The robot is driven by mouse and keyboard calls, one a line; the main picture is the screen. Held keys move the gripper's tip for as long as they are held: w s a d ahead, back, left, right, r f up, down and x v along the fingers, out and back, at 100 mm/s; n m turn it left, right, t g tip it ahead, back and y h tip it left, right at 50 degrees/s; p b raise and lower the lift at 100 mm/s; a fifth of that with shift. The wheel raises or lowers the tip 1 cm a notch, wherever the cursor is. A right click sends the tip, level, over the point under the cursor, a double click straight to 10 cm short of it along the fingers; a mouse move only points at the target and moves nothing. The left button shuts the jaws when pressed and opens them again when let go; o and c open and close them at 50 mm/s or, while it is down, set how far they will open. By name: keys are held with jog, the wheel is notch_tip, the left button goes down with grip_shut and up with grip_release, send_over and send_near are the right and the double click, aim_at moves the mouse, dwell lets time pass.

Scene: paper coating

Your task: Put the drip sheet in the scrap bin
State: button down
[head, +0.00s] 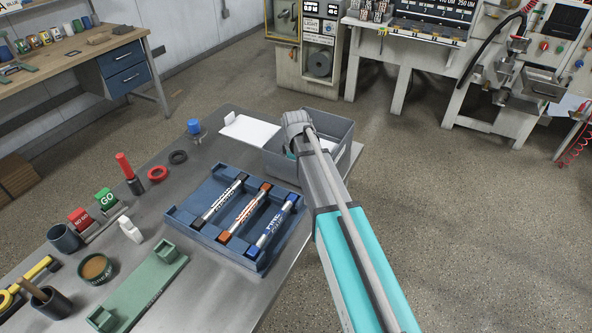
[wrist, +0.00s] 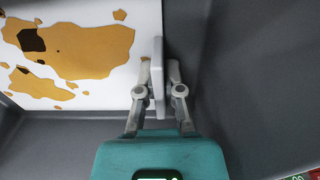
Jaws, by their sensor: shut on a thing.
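The drip sheet (wrist: 75,45) is white with ochre-brown stains and dark patches. It fills the upper left of the wrist view. My gripper (wrist: 160,80) is shut at the right edge of the sheet, with its fingers close together. Grey walls of the scrap bin (wrist: 245,80) surround the sheet and fingers in the wrist view. In the head view the grey open scrap bin (head: 339,151) stands at the table's far right corner. My arm reaches over it, and the fingers are hidden there. I cannot tell whether the sheet touches the bin floor.
A blank white sheet (head: 249,130) lies left of the bin. A blue rack (head: 194,192) with several labelled rods sits nearer. A green holder (head: 140,285), cups and red and green blocks fill the left side. Open floor lies right of the table.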

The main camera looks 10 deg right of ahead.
jog(key=shift+f, duration=0.15)
jog(key=c, duration=0.8)
grip_release()
jog(key=shift+o, duration=0.2)
notch_tip(320, 180, up, 12)
jog(key=p, duration=1.2)
jog(key=shift+r, duration=0.2)
jog(key=shift+s, duration=0.1)
jog(key=s+d+m, duration=0.3)
jog(key=s+m, duration=0.2)
jog(key=s, duration=0.5)
jog(key=s+d+m, duration=0.3)
jog(key=s+m, duration=0.2)
jog(key=s, duration=0.5)
jog(key=shift+s+d+m, duration=0.15)
jog(key=shift+s+m, duration=0.05)
jog(key=shift+m, duration=0.2)
